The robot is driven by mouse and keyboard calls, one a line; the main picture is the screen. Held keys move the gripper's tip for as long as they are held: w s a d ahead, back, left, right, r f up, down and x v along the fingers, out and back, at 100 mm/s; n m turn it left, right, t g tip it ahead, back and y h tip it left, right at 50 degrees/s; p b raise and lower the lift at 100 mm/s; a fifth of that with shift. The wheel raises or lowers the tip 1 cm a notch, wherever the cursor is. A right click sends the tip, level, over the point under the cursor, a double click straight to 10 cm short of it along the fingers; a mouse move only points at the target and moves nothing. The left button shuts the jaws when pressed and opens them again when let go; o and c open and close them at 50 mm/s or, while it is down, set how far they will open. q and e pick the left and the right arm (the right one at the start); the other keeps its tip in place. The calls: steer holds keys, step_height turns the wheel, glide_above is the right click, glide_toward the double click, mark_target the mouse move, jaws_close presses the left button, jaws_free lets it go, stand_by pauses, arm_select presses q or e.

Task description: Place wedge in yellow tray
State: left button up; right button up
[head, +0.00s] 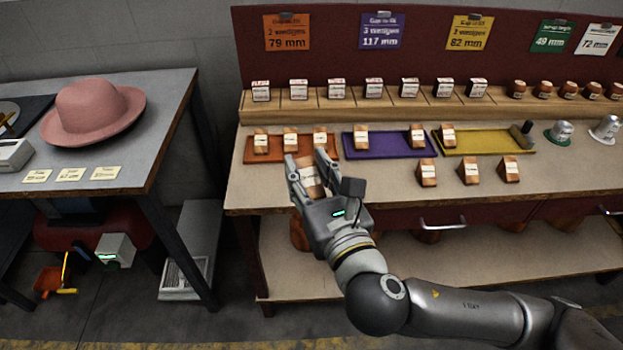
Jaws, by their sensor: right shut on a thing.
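My right gripper (308,166) is shut on a wooden wedge (311,182) with a white label. It holds the wedge near the bench's front edge, just in front of the orange tray (274,157). The yellow tray (487,141) is farther right on the bench. It holds one labelled wedge (448,136) at its left end and a dark, blocky thing (523,132) at its right end. Several loose wedges (470,171) stand on the bench in front of the purple and yellow trays. My left gripper is not in view.
The purple tray (389,145), holding two wedges, lies between the orange and yellow trays. Several wedges stand in the orange tray. Labelled blocks and brown jars line the raised wooden shelf (425,105) behind. A grey table (130,90) with a pink hat (92,108) stands left.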

mark_target(323, 186)
steer(key=shift+w+a+r+m+t+h, duration=0.15)
steer(key=shift+r+m+h, duration=0.45)
steer(key=shift+h, duration=0.35)
steer(key=shift+w+a+r+m+t+h, duration=0.15)
steer(key=shift+r+m+h, duration=0.25)
steer(key=shift+m+h, duration=0.45)
steer(key=shift+r+m+t+h, duration=0.2)
steer(key=shift+r+m+h, duration=0.3)
steer(key=shift+h, duration=0.6)
